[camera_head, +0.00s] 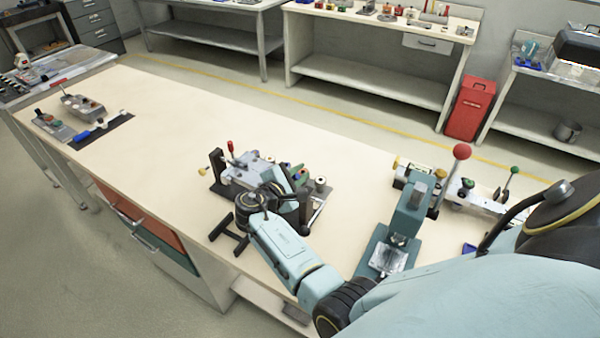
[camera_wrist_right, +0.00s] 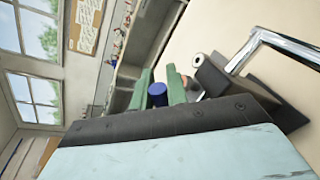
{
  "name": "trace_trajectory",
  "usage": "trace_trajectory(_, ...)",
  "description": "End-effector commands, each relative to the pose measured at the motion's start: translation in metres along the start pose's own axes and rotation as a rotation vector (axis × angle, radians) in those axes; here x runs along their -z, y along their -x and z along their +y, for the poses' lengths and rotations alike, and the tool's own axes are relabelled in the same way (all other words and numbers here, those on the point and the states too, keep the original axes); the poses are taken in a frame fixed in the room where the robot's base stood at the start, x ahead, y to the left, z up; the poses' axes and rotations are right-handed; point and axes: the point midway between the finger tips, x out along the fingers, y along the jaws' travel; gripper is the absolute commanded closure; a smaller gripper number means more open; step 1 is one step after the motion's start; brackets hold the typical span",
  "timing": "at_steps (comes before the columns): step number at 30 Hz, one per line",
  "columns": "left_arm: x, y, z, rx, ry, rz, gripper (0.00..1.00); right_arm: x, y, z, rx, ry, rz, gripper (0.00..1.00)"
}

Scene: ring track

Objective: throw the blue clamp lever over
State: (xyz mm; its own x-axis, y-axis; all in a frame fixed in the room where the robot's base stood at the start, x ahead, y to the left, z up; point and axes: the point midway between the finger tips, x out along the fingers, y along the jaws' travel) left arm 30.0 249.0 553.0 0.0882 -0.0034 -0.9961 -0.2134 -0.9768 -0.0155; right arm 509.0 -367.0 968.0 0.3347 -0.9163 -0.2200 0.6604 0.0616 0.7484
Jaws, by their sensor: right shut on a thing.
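The clamp fixture (camera_head: 240,176) stands on the middle of the long bench, with a red-tipped lever at its left end. My right gripper (camera_head: 297,174) reaches to the fixture's right part. In the right wrist view, its two green fingers (camera_wrist_right: 161,88) are closed around the blue clamp lever's cylindrical knob (camera_wrist_right: 157,95). The arm and gripper hide much of the fixture's front, and the lever's lower part is hidden. My left gripper is not in view.
A teal press (camera_head: 401,225) with a red ball handle stands right of the fixture. A green-knobbed device (camera_head: 480,193) is beyond it. A dark tray (camera_head: 102,129) with parts lies at the bench's far left. The bench between tray and fixture is clear.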

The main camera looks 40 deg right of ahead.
Motion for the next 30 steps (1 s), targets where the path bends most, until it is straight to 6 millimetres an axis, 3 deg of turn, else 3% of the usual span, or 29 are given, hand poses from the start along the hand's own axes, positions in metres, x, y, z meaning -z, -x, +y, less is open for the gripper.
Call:
trace_trajectory(6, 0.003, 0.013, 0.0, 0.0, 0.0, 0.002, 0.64, -0.001, 0.002, 0.01, 0.016, 0.157, -0.032, 1.0)
trace_trajectory(18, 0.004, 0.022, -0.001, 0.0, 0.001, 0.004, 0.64, 0.003, 0.004, 0.02, 0.045, 0.41, -0.082, 1.0)
trace_trajectory(30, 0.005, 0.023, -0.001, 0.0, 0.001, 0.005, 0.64, 0.005, 0.004, 0.023, 0.054, 0.498, -0.099, 1.0)
